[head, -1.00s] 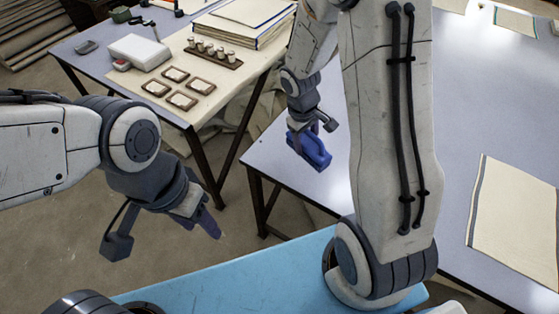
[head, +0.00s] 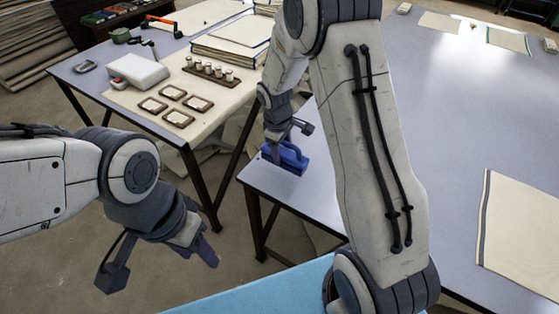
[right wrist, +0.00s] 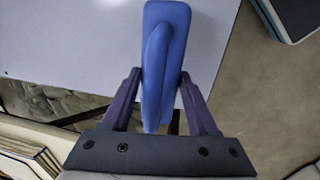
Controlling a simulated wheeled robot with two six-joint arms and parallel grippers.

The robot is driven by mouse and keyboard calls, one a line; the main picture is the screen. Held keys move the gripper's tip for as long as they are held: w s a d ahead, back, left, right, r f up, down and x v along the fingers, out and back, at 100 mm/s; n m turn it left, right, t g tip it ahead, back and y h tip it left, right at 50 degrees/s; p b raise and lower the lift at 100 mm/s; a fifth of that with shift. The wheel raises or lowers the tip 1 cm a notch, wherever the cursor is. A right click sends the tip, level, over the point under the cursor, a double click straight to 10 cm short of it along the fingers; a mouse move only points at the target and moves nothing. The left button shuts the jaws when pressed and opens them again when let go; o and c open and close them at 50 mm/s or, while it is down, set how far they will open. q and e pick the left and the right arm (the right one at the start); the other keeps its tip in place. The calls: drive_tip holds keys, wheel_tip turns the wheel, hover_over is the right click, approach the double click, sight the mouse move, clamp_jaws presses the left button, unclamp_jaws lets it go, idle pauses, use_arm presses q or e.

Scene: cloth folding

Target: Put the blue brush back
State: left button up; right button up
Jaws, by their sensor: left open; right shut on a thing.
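The blue brush (head: 285,157) is in my right gripper (head: 281,143), at the near left corner of the large grey table (head: 440,120) in the head view. In the right wrist view the brush (right wrist: 164,60) sits between the two fingers of my right gripper (right wrist: 160,95), which is shut on it. I cannot tell whether the brush touches the tabletop. My left gripper (head: 207,248) is open and empty, low over the floor at the left. My right arm hides part of the large table.
A second table (head: 90,72) at the upper left holds a white box (head: 137,71), small framed pieces (head: 166,107), a rack of knobs (head: 208,69) and stacked books (head: 232,42). A cloth (head: 520,225) lies on the large table at right. A light blue surface (head: 250,293) is in front.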

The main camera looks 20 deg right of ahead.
drive_tip(key=shift+w+a+f, duration=0.35)
drive_tip(key=shift+f, duration=1.95)
drive_tip(key=shift+f, duration=0.2)
drive_tip(key=o, duration=1.3)
drive_tip(key=shift+r, duration=0.2)
